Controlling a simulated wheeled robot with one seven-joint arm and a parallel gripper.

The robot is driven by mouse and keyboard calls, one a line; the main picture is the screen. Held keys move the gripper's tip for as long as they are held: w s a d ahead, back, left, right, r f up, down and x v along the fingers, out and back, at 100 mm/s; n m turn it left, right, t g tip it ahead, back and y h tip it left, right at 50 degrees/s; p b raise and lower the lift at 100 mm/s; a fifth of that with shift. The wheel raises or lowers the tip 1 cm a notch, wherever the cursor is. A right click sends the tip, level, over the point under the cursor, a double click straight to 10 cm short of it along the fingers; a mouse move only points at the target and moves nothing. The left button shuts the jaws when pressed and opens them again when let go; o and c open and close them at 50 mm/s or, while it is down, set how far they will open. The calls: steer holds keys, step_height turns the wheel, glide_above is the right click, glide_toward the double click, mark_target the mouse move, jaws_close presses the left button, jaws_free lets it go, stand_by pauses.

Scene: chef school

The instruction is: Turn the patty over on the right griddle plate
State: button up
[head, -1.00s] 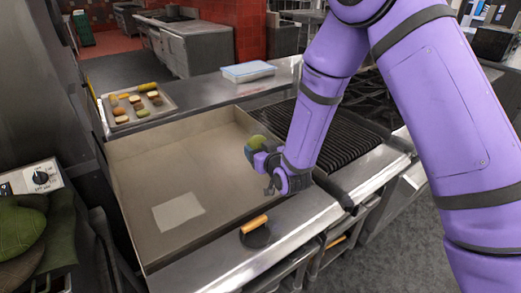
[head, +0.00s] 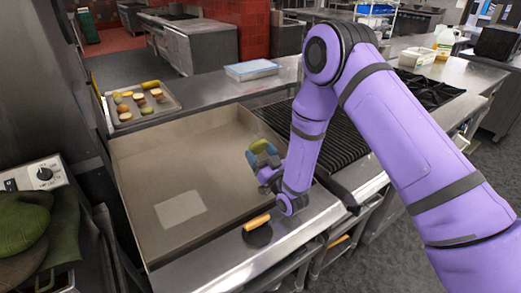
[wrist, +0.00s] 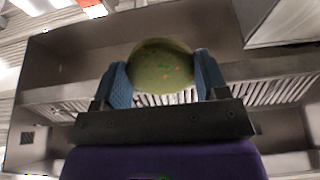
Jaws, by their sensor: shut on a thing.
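A round green patty with orange specks (wrist: 162,66) is held between the two blue fingers of my gripper (wrist: 163,80) in the wrist view. In the head view the patty (head: 259,146) shows as a small green disc at the tip of my gripper (head: 262,155), above the right part of the flat griddle (head: 155,160). The wrist view looks up at a ceiling hood, so my gripper points upward with the patty on top. The patty's far face is hidden.
A scraper with a wooden handle (head: 256,222) lies on the front ledge. A pale square sheet (head: 180,208) lies on the griddle. A food tray (head: 143,104) and a lidded container (head: 249,70) stand behind.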

steer(key=o, duration=1)
steer(key=shift+o, duration=0.2)
steer(key=shift+s+d, duration=0.6)
steer(key=shift+s, duration=0.2)
steer(key=shift+s+d, duration=0.55)
steer(key=shift+s, duration=0.3)
steer(key=shift+s+d, duration=0.6)
steer(key=shift+s, duration=0.2)
steer(key=shift+s+d, duration=0.45)
steer(key=shift+s, duration=0.35)
steer(key=shift+s+d, duration=0.45)
steer(key=shift+s, duration=0.3)
